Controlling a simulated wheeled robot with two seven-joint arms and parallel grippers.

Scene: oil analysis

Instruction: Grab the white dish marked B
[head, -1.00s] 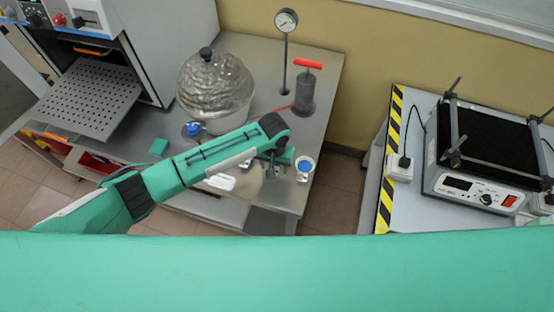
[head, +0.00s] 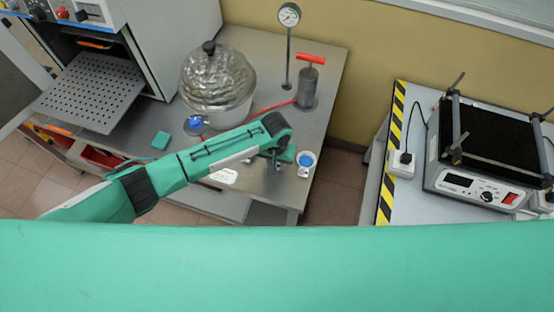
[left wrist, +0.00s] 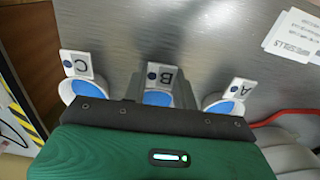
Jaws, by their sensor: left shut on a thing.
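The white dish marked B (left wrist: 164,76) has a blue fill and a tab with the letter, and sits in the middle of the left wrist view. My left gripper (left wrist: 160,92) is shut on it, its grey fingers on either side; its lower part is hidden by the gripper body. In the head view my left gripper (head: 280,162) is over the metal table, and dish B is hidden there. I cannot tell whether B is lifted. My right gripper is not in view.
White dishes marked C (left wrist: 76,67) and A (left wrist: 241,86) stand close on either side of B. White label sheets (head: 223,176) lie on the table. A glass desiccator (head: 217,83), a red-handled pump (head: 308,85) and a gauge (head: 289,16) stand farther back.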

